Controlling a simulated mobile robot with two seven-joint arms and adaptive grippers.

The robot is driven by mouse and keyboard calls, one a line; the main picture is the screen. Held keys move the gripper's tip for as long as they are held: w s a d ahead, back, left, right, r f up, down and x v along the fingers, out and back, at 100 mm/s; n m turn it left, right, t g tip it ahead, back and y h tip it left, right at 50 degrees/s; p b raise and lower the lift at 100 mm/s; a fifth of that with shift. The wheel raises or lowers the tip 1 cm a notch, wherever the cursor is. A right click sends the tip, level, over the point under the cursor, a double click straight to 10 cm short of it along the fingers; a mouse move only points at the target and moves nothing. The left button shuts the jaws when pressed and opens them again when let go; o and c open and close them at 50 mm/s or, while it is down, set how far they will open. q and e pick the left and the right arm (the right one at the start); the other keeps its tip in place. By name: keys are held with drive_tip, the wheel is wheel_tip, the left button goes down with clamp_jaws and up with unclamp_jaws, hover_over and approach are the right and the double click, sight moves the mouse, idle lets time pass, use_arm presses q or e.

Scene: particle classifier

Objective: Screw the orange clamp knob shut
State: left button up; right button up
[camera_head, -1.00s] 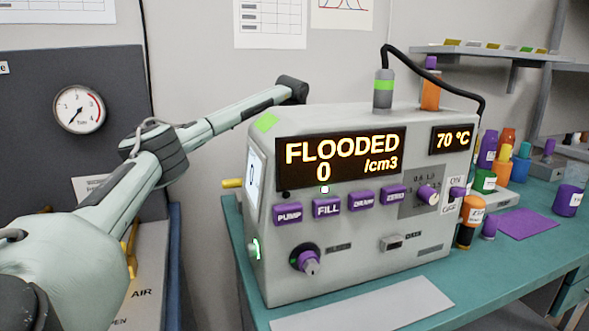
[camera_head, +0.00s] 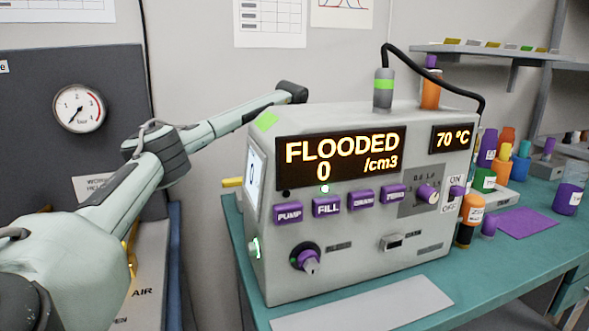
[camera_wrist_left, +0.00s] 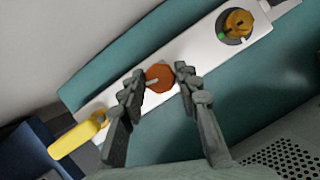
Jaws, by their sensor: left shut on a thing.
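The orange clamp knob (camera_wrist_left: 160,78) shows in the left wrist view, on a pale bar (camera_wrist_left: 190,52). My left gripper (camera_wrist_left: 159,74) has one finger on each side of the knob and is shut on it. In the head view my left arm reaches from the left to behind the grey particle classifier (camera_head: 340,255). The knob and my left gripper are hidden there behind the classifier. My right gripper is not in view.
A yellow handle (camera_wrist_left: 78,138) is at the bar's lower left end, and a yellow-orange round part (camera_wrist_left: 238,22) is at its upper right. The classifier display (camera_head: 340,158) reads FLOODED 0. Bottles, including an orange one (camera_head: 470,220), stand to its right on the teal bench (camera_head: 480,270).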

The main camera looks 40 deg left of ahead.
use_arm(q)
drive_tip(key=m+h, duration=0.1)
drive_tip(key=m, duration=0.2)
drive_tip(key=shift+a+t, duration=0.1)
drive_tip(key=shift+t, duration=0.2)
drive_tip(key=m+h, duration=0.1)
drive_tip(key=m, duration=0.3)
drive_tip(key=shift+m+t+h, duration=0.3)
drive_tip(key=shift+h, duration=0.1)
drive_tip(key=m, duration=0.2)
drive_tip(key=m+h, duration=0.1)
drive_tip(key=m, duration=0.1)
drive_tip(key=shift+a+h, duration=0.1)
drive_tip(key=shift+h, duration=0.2)
drive_tip(key=shift+m+h, duration=0.3)
drive_tip(key=shift+m, duration=0.7)
drive_tip(key=shift+a+m+g, duration=0.1)
drive_tip(key=shift+m+g, duration=0.3)
drive_tip(key=o, duration=1.2)
drive_tip(key=shift+c, duration=0.2)
